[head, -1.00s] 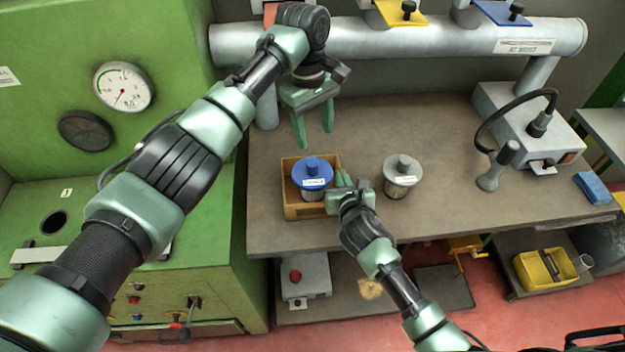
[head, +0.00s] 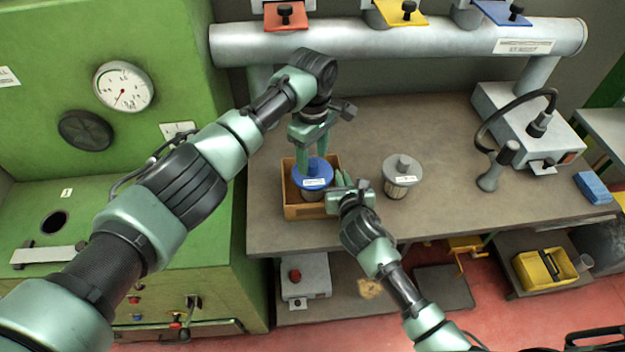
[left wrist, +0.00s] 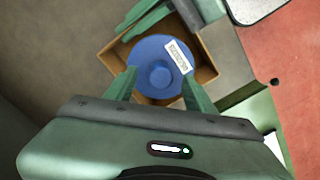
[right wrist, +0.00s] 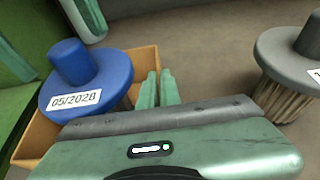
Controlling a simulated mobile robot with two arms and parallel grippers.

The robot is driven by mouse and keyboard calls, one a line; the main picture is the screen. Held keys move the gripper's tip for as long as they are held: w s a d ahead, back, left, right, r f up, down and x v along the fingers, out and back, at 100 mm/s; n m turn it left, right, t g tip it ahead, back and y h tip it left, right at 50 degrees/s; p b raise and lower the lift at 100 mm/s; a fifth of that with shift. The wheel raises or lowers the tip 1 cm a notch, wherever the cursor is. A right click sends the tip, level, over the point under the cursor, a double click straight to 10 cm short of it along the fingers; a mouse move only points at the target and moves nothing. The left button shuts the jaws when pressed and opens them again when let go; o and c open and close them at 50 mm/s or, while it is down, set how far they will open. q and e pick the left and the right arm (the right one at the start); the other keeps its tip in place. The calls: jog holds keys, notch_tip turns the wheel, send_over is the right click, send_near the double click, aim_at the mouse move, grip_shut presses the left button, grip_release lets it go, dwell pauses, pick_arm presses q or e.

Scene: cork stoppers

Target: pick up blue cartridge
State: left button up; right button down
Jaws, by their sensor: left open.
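The blue cartridge (head: 313,177) stands in a small open wooden box (head: 305,212) on the bench. It has a round blue lid with a knob and a white label; its lid also shows in the left wrist view (left wrist: 160,67) and the right wrist view (right wrist: 85,80). My left gripper (head: 313,165) points down from above, open, its fingers at opposite sides of the lid. I cannot tell whether they touch it. My right gripper (head: 343,180) is at the box's right wall, its fingers close together and apparently pinching that wall (right wrist: 158,66).
A grey-lidded cartridge (head: 401,176) stands just right of the box and my right gripper. A grey device with a cable (head: 520,125) is at the bench's right. A large pipe (head: 350,42) runs along the back. A green machine (head: 160,60) stands at left.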

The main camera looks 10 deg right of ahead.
aim_at(320, 174)
pick_arm(q)
jog(key=shift+f, duration=1.25)
grip_shut()
jog(key=shift+r, duration=0.1)
dwell(0.3)
